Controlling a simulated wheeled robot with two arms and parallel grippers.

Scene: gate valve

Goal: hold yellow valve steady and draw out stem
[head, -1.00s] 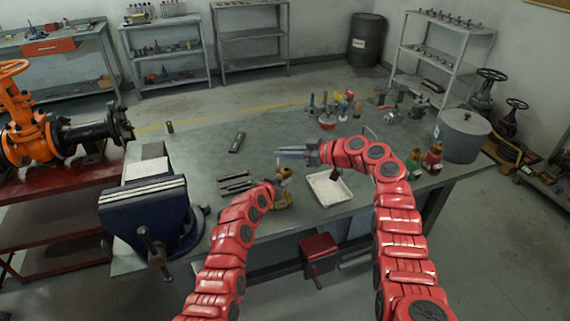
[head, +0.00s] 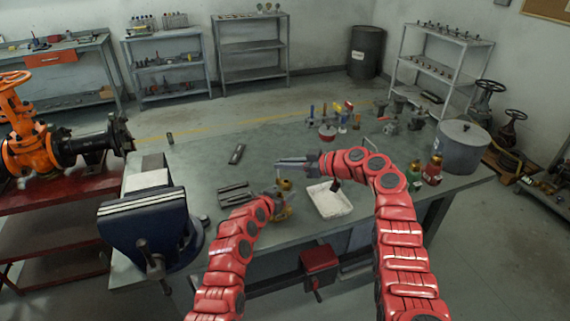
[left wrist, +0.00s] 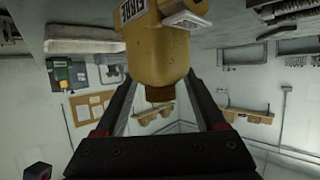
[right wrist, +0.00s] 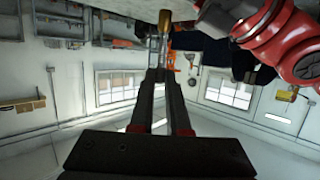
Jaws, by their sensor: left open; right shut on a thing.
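The yellow valve (head: 284,210) stands on the bench left of the white tray, partly hidden by my left gripper. My right gripper (head: 292,161) is above the valve. In the right wrist view, it (right wrist: 162,72) is shut on the thin brass-coloured stem (right wrist: 163,22). I cannot tell whether the stem is still inside the valve.
A white tray (head: 325,206) with a dark item lies right of the valve. A blue vise (head: 146,222) stands at the bench's left. Dark metal bars (head: 233,192) lie between them.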

